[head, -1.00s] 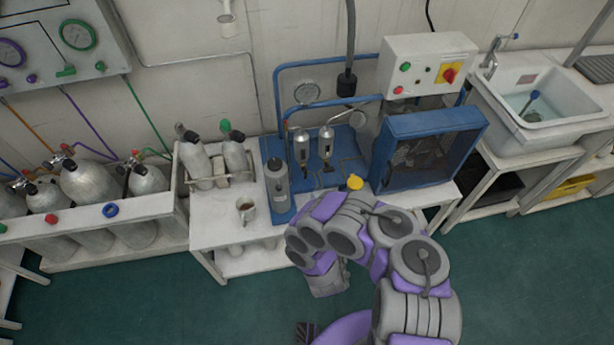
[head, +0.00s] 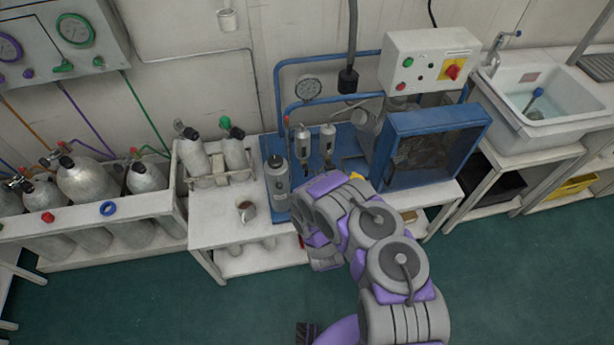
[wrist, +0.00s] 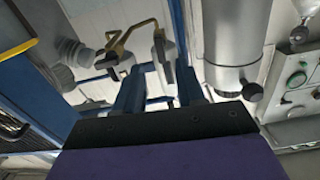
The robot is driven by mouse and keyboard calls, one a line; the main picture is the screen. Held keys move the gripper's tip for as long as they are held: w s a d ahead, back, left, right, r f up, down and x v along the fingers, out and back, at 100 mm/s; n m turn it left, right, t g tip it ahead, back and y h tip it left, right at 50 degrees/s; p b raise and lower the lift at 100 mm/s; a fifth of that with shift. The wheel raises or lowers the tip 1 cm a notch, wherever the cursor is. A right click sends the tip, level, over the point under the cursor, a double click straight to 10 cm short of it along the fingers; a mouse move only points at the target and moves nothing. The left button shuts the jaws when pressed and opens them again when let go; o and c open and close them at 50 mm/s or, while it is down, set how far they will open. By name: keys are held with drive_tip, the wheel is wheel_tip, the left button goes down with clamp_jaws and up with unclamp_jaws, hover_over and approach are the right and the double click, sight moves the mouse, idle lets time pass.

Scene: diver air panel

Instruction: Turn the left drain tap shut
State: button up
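Two small silver filter cylinders stand side by side on the blue compressor frame in the head view, the left one (head: 302,141) and the right one (head: 327,136). The left drain tap (head: 304,168) is a small dark fitting below the left cylinder; its handle angle is too small to tell. My gripper is hidden behind my arm in the head view. In the wrist view my gripper (wrist: 142,62) shows two blue fingers set apart, with no object clearly held between them. A bent brass-coloured pipe (wrist: 125,40) shows around the fingertips; contact cannot be told.
A grey bottle (head: 277,180) stands just left of the taps; a large silver cylinder (wrist: 235,35) is close right of the fingers in the wrist view. The blue guard (head: 435,145) is at the right.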

sight(306, 174)
drive_tip(key=shift+b+x, duration=1.2)
drive_tip(key=shift+x, duration=2.4)
clamp_jaws()
